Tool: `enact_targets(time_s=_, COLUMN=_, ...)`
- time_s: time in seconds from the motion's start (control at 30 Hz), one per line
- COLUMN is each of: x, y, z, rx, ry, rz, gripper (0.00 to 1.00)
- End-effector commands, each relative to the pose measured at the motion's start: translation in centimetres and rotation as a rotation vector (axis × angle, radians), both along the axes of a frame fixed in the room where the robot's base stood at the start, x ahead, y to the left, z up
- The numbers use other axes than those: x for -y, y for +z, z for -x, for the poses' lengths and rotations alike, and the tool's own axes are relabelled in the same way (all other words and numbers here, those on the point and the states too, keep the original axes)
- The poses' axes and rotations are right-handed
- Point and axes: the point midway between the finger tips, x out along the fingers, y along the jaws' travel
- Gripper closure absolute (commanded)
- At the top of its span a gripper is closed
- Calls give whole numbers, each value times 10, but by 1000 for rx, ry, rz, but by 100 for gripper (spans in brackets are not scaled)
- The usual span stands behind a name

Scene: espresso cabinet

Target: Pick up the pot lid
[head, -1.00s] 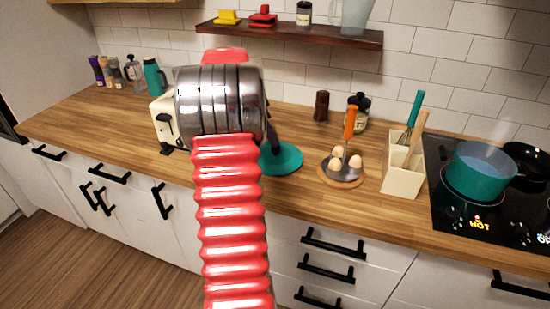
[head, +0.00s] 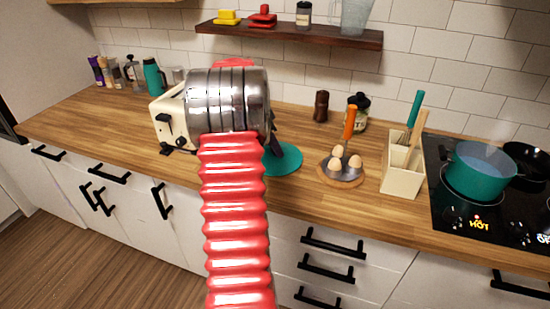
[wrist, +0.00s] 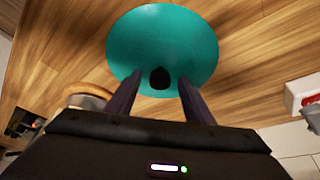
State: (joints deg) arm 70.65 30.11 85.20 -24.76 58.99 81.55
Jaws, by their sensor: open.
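The pot lid is a teal disc (wrist: 162,35) with a black knob (wrist: 159,78), lying on the wooden counter in the wrist view. In the head view the lid (head: 285,160) shows just right of my arm, its left part hidden. My gripper (wrist: 159,76) is open and empty. In the wrist view its two dark fingers point at the lid, and the knob appears in the gap between them. I cannot tell how far the fingertips are above the lid. In the head view my arm hides most of the gripper.
A cream toaster (head: 170,120) stands left of the lid. A wooden board with eggs (head: 340,182) and a cream utensil holder (head: 403,172) are to the right. A teal pot (head: 478,172) is on the stove. The counter in front of the lid is clear.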

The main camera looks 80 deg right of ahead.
Motion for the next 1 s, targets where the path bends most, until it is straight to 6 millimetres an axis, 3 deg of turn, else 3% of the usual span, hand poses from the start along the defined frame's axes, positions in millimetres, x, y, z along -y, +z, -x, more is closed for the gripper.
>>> enact_targets(time_s=0.2, x=0, y=0, z=0, rx=0, ry=0, rz=0, gripper=53)
enact_targets(time_s=0.87, x=0, y=0, z=-1, rx=0, ry=1, rz=0, gripper=100)
enact_targets(time_s=1.0, x=0, y=0, z=-1, rx=0, ry=1, rz=0, gripper=100)
